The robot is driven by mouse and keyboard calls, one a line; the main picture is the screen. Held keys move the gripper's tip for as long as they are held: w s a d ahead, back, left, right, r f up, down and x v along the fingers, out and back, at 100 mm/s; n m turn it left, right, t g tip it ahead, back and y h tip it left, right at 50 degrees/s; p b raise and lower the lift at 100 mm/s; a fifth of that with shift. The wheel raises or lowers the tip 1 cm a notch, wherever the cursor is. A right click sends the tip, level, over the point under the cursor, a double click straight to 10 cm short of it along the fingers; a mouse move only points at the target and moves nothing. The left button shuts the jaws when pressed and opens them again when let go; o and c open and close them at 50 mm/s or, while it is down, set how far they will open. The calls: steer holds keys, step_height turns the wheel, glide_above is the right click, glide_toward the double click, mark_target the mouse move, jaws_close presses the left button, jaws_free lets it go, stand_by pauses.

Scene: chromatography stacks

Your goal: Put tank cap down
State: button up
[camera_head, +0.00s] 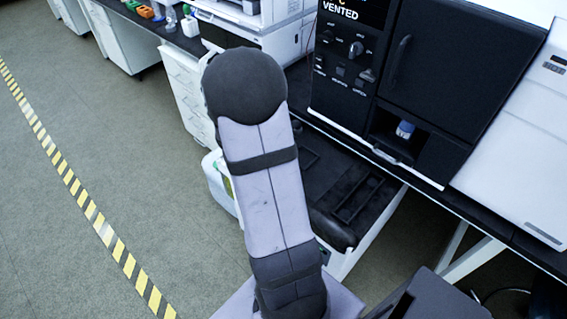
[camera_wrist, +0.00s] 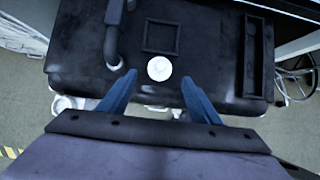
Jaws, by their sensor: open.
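In the wrist view, a round white cap (camera_wrist: 159,68) with a small raised centre lies on a black tray-like surface (camera_wrist: 205,45). My gripper (camera_wrist: 158,82) is open, with its two blue fingers spread to the left and right of the cap and apart from it. The fingertips point toward the black surface. Whether they are level with the cap or above it I cannot tell. In the head view my own arm hides the gripper and the cap.
A square recess (camera_wrist: 160,37) lies just beyond the cap, and a long slot (camera_wrist: 252,55) is at the right. A dark curved pipe or handle (camera_wrist: 112,40) stands close to the left finger. A black instrument (camera_head: 440,60) stands on the bench in the head view.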

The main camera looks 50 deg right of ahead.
steer(key=p+v, duration=0.1)
steer(key=v, duration=0.5)
steer(key=s+a+m+y, duration=0.3)
steer(key=a+m, duration=0.6)
steer(key=a, duration=0.3)
steer(key=s+a+m+y, duration=0.3)
steer(key=a+m, duration=0.6)
steer(key=a, duration=0.4)
steer(key=shift+s+a+y, duration=0.2)
steer(key=shift+s+y, duration=0.1)
steer(key=shift+s, duration=0.45)
steer(key=shift+r, duration=0.2)
step_height(320, 180, up, 9)
steer(key=p, duration=0.9)
steer(key=shift+f, duration=0.1)
